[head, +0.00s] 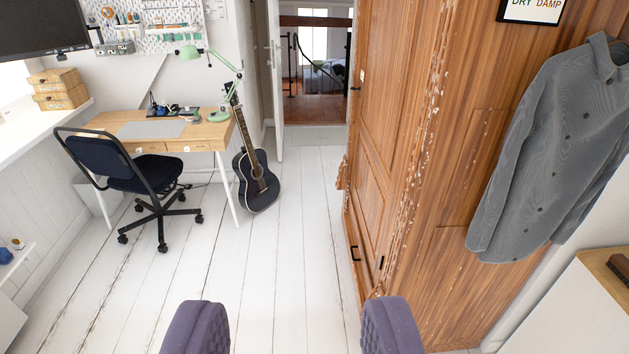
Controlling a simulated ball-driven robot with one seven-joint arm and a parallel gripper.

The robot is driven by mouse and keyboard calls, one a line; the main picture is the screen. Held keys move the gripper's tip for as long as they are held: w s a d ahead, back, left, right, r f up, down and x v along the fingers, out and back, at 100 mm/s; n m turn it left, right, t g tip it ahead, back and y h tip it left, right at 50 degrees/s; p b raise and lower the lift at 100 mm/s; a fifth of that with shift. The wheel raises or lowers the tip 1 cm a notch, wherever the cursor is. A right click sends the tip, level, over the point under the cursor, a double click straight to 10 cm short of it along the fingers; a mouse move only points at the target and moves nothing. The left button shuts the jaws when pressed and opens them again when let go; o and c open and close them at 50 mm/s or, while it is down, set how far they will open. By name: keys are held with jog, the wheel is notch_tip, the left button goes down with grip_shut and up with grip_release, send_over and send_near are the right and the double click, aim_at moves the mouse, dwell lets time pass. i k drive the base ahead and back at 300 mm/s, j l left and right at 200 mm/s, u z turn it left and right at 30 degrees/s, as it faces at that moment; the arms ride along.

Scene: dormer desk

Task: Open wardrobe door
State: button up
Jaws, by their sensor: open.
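The wooden wardrobe (470,190) stands on the right, with worn, chipped paint along its corner edge. Its front door (385,130) faces left and is seen at a steep angle; it appears shut. A small dark handle (355,253) shows low on the front, and another dark fitting (381,263) is near it. My gripper (291,335) is at the bottom of the view, with its two purple padded fingers wide apart and nothing between them. It is apart from the wardrobe.
A grey shirt (560,145) hangs on the wardrobe's side. A desk (185,130), an office chair (130,170) and a black guitar (257,180) stand at the left. White floorboards (290,240) are clear in the middle, leading to an open doorway (315,75). A pale cabinet (570,310) is at the lower right.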

aim_at(398, 33)
jog(key=i, duration=4.55)
jog(key=i+l+u, duration=0.1)
jog(key=i+u, duration=0.15)
jog(key=i, duration=0.3)
